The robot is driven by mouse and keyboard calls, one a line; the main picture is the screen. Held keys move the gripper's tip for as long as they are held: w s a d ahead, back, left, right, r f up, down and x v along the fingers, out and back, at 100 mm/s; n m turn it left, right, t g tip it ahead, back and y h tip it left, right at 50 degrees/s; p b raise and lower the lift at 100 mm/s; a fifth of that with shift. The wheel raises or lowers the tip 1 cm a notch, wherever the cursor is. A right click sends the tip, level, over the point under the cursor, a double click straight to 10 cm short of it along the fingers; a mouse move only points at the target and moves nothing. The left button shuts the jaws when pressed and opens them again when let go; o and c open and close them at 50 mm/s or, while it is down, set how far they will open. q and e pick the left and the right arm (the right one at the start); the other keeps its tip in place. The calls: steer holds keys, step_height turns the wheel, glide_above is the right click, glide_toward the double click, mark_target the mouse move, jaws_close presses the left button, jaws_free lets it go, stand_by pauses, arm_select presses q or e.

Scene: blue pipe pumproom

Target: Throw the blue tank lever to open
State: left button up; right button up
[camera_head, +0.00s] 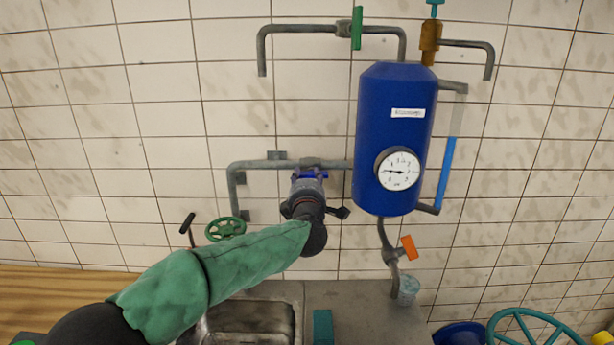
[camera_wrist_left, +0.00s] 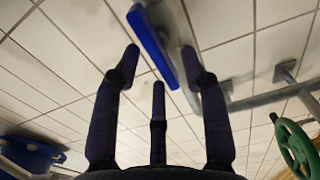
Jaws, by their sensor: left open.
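The blue tank (camera_head: 394,140) hangs on the tiled wall, with a round white gauge (camera_head: 399,170) on its front. A blue lever (camera_head: 322,175) sits on the grey pipe left of the tank, mostly hidden behind my left gripper (camera_head: 309,184). In the left wrist view the blue lever (camera_wrist_left: 152,42) is a long slanted bar. It shows between and beyond the spread dark fingers of my left gripper (camera_wrist_left: 161,58). The gripper is open; whether a finger touches the lever I cannot tell. My right gripper is not in view.
A green lever (camera_head: 357,28) is on the upper pipe, and an orange lever (camera_head: 409,248) is below the tank. A green handwheel (camera_head: 226,228) is left of my gripper, and a teal wheel (camera_head: 524,328) at lower right. A sink (camera_head: 245,322) lies below.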

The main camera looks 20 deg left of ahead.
arm_select(q)
steer(key=v, duration=0.9)
steer(key=shift+s, duration=0.4)
